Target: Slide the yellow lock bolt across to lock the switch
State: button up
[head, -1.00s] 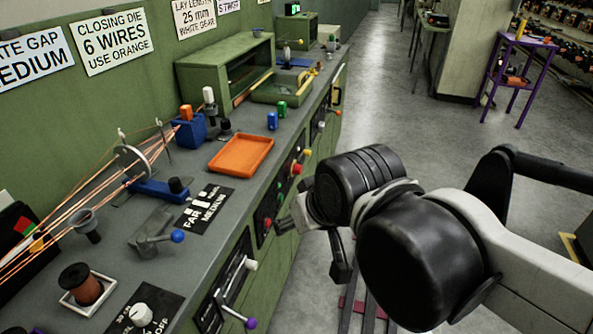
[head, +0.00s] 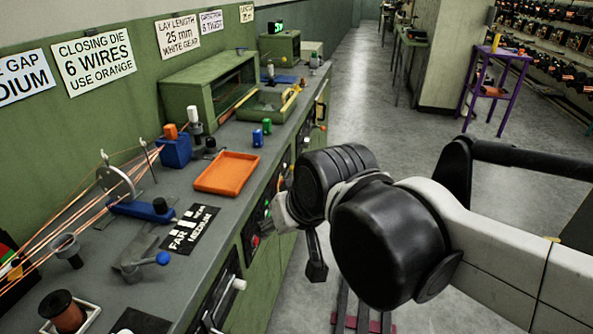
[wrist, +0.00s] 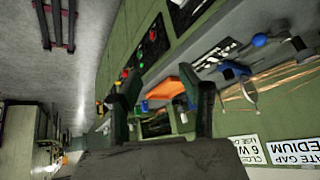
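A small yellow part (head: 321,110) shows on the front of the far cabinet in the head view. It may be the yellow lock bolt, but it is too small to tell its position or the switch beside it. My gripper (head: 297,240) hangs in the aisle, in front of the near cabinet fronts and well short of that part. In the wrist view my gripper (wrist: 168,95) has its two dark fingers apart, with nothing held between them. The fingers hide part of the panels and bench behind them.
The bench along the left carries an orange tray (head: 227,172), a blue-knobbed clamp (head: 162,258), stretched copper wires and a green machine (head: 208,90). Control panels with projecting knobs line the cabinet fronts. The aisle floor (head: 345,85) is clear ahead. A purple stand (head: 497,88) is at right.

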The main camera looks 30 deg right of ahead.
jog(key=w+d+r+m+y, duration=0.1)
jog(key=w+d+m, duration=0.15)
jog(key=w, duration=0.55)
jog(key=w+d+r+m+y, duration=0.1)
jog(key=w+m, duration=0.2)
jog(key=w, duration=0.5)
jog(key=w+d+f+m+t+y, duration=0.1)
jog(key=w+d+f+m, duration=0.1)
jog(key=w+d, duration=0.4)
jog(key=w+d+f+m+t+y, duration=0.1)
jog(key=w+d+f+m, duration=0.15)
jog(key=w, duration=0.55)
jog(key=w+d+f+m+y, duration=0.1)
jog(key=w+d+f+m, duration=0.1)
jog(key=w+d+f, duration=0.6)
jog(key=m+t+y+b, duration=0.2)
jog(key=m+t, duration=0.3)
jog(key=m, duration=0.1)
send_near(296, 169)
jog(key=x, duration=1)
jog(key=shift+w+d+f, duration=0.25)
jog(key=shift+w+f, duration=0.05)
jog(key=shift+w, duration=0.2)
grip_shut()
